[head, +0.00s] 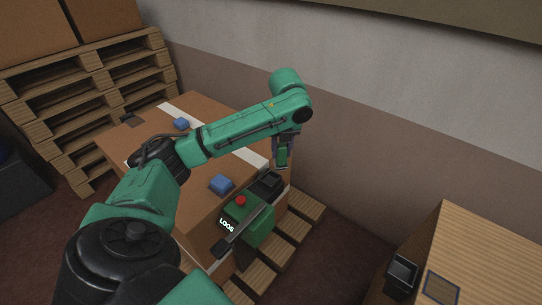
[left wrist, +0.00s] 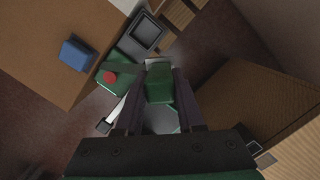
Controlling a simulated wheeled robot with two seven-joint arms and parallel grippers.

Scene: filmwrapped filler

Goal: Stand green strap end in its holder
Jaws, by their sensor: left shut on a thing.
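My left gripper (head: 283,158) points down beyond the far side of the brown box, shut on the green strap end (head: 282,154). In the left wrist view the strap end (left wrist: 159,84) sits between the two dark fingers (left wrist: 158,98), with a pale tip at its far end. A dark square open-topped holder (head: 268,183) stands by the box edge, a little below and left of the gripper in the head view. It also shows in the left wrist view (left wrist: 146,33), apart from the strap end. My right gripper is out of view.
Blue blocks (head: 221,185) lie on the brown box (head: 200,208). Another dark cup (head: 402,272) stands by the wooden surface (head: 490,255) at right. Pallets (head: 100,85) stand behind.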

